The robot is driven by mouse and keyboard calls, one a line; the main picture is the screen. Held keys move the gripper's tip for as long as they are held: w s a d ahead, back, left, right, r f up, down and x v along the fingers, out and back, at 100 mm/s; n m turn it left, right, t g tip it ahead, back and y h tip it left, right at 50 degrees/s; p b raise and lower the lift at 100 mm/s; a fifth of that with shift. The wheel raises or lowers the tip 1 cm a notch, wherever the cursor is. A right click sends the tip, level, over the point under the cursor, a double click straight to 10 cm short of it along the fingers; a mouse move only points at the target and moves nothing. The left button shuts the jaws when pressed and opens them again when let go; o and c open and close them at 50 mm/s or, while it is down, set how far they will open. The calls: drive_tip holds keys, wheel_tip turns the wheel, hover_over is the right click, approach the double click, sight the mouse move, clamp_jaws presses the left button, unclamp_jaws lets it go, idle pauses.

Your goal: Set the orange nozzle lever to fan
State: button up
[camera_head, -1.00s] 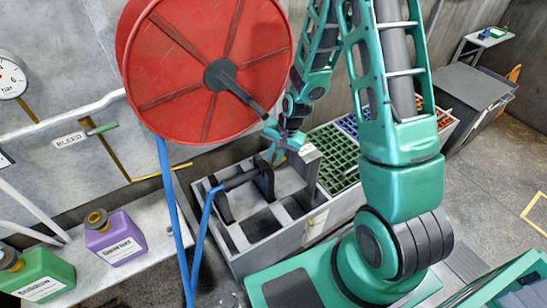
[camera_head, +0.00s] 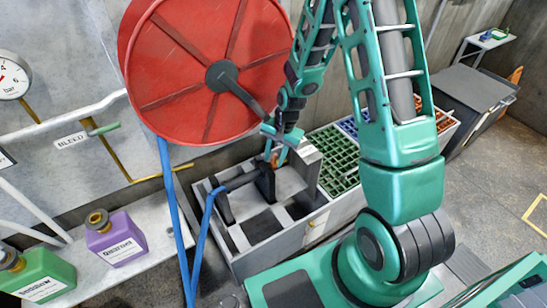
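The orange nozzle lever (camera_head: 275,158) is a small patch at the right end of the dark nozzle (camera_head: 241,181). The nozzle lies across a dark upright holder in the grey compartmented tray (camera_head: 238,240), with a blue hose (camera_head: 204,222) at its left end. My gripper (camera_head: 276,156) points down at the lever, with its teal fingers on either side of it. The lever is partly hidden by the fingers. Whether the fingers touch or grip it is too small to tell. The lever's setting and any marks cannot be read.
A big red hose reel (camera_head: 205,75) hangs close to the left of my arm. Green crates (camera_head: 333,158) stand right of the tray. Purple (camera_head: 117,240) and green (camera_head: 42,272) jugs sit on the left shelf. The floor at right is open.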

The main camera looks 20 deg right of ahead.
wheel_tip(320, 180, up, 10)
drive_tip(key=d, duration=0.1)
drive_tip(key=shift+s+d+r, duration=0.25)
drive_tip(key=shift+s+d, duration=0.15)
idle(0.5)
